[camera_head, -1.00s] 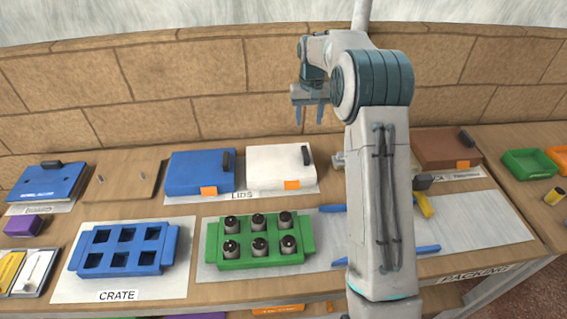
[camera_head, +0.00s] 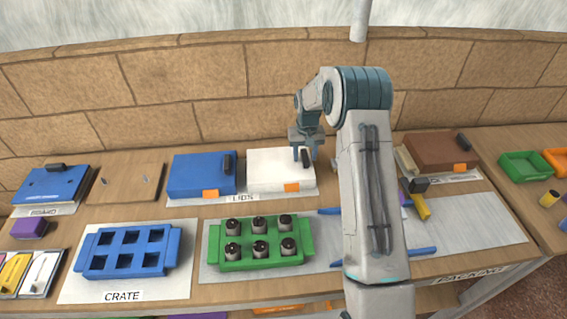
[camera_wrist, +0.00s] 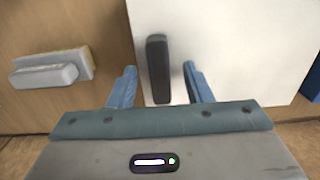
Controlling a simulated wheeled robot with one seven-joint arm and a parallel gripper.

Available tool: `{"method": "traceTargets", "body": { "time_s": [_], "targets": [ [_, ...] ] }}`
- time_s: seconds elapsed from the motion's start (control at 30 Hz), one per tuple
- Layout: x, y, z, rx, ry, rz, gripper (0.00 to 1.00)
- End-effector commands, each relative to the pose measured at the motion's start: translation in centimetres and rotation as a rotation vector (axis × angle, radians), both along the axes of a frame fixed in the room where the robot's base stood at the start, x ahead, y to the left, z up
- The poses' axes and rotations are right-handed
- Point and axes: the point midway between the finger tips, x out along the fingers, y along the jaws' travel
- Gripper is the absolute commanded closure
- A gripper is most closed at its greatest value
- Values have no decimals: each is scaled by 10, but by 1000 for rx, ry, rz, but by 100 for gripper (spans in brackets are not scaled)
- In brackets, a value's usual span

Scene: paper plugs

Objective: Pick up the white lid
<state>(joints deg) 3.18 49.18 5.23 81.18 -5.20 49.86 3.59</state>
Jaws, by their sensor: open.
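The white lid (camera_head: 270,171) lies flat on the lids area at the back of the table, with a dark upright handle (camera_head: 305,157) near its right edge and an orange tag at its front. In the wrist view the white lid (camera_wrist: 235,45) fills the right half, and its black handle (camera_wrist: 158,68) stands between my fingertips. My gripper (camera_head: 306,155) is at the handle, pointing down, with one finger on each side (camera_wrist: 160,80). The fingers are open, and gaps show between them and the handle.
A blue lid (camera_head: 200,175) lies just left of the white one. A green crate (camera_head: 262,262) with several dark-topped bottles and an empty blue crate (camera_head: 125,252) stand in front. A brown lid (camera_head: 437,150) is at the right. A grey block (camera_wrist: 45,73) lies beside the white lid.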

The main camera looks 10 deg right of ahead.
Motion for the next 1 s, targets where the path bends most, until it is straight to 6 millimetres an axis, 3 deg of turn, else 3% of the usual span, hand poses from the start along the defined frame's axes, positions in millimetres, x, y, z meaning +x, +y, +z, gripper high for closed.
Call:
{"method": "traceTargets", "body": {
  "time_s": [0.2, 0.37, 0.77, 1.0],
  "targets": [
    [0, 0, -1, 0, 0, 0, 55],
    [0, 0, -1, 0, 0, 0, 99],
    [0, 0, 2, 0, -2, 0, 100],
    [1, 0, 29, 1, -6, 0, 100]
  ]
}}
